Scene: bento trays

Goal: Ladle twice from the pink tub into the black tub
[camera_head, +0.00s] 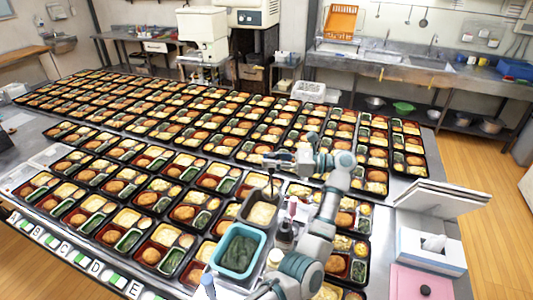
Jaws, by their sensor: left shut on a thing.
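My left gripper (273,161) is near the middle of the view, at the end of the pale grey and teal arm. It is shut on a thin upright handle (271,184), which looks like the ladle's. The handle drops toward a dark grey tub (243,219) with pale yellow food; the ladle's bowl is not visible. A teal tub (264,246) with dark green food stands just in front. I cannot make out a clearly pink tub; a flat pink item (408,284) lies at the lower right. My right gripper is not in view.
Rows of filled bento trays (185,208) cover the long steel table. Bottles (285,234) stand right of the tubs, close to my arm. An open white box (432,250) stands at the right. Lettered labels (68,255) line the table's front left edge.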

